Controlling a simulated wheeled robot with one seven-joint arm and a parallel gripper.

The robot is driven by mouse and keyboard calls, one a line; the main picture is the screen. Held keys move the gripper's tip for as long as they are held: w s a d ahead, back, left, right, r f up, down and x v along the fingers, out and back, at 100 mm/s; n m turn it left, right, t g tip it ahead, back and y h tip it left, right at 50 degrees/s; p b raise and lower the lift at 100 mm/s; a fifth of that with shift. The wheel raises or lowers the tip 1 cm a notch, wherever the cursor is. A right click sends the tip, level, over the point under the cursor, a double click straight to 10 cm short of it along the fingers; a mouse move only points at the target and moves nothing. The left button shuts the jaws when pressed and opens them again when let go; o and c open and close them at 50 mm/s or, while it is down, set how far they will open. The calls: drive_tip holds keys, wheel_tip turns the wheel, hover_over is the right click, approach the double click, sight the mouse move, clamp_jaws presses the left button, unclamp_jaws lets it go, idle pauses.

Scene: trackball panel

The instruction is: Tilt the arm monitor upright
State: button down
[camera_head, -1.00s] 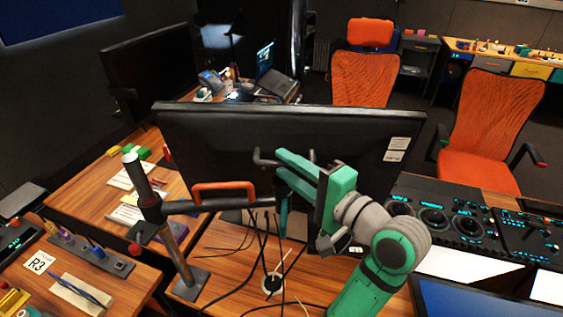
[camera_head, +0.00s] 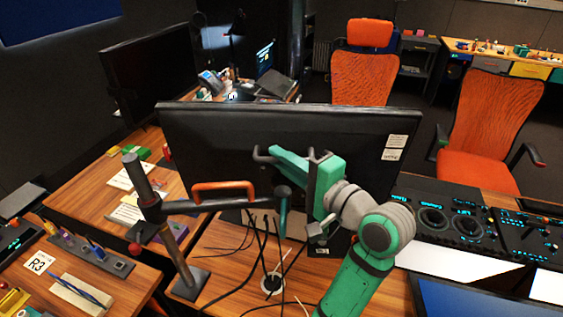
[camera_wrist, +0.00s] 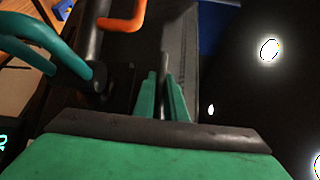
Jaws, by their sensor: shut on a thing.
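The arm monitor (camera_head: 215,135) shows its dark back, its top edge slightly tilted across the picture. It hangs on a dark horizontal arm (camera_head: 235,203) from a grey post (camera_head: 140,180). A dark handle (camera_head: 262,156) stands out from the monitor's back. My gripper (camera_head: 283,160) is at this handle, behind the monitor. In the wrist view, its green fingers (camera_wrist: 163,100) close on a thin grey bar, apparently part of the handle. The monitor's screen side is hidden in the head view.
An orange handle (camera_head: 223,189) and a teal lever (camera_head: 283,205) sit on the support arm, close to my gripper. Black cables (camera_head: 268,250) hang below. Trackball consoles (camera_head: 455,220) lie right, and a blue screen (camera_head: 480,300) is at the lower right.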

drive_tip(key=shift+w+r, duration=0.15)
drive_tip(key=shift+w, duration=0.35)
drive_tip(key=c, duration=1.8)
unclamp_jaws()
drive_tip(key=v, duration=1)
drive_tip(key=shift+s+d, duration=0.25)
drive_tip(key=shift+s, duration=0.1)
drive_tip(key=shift+d, duration=0.1)
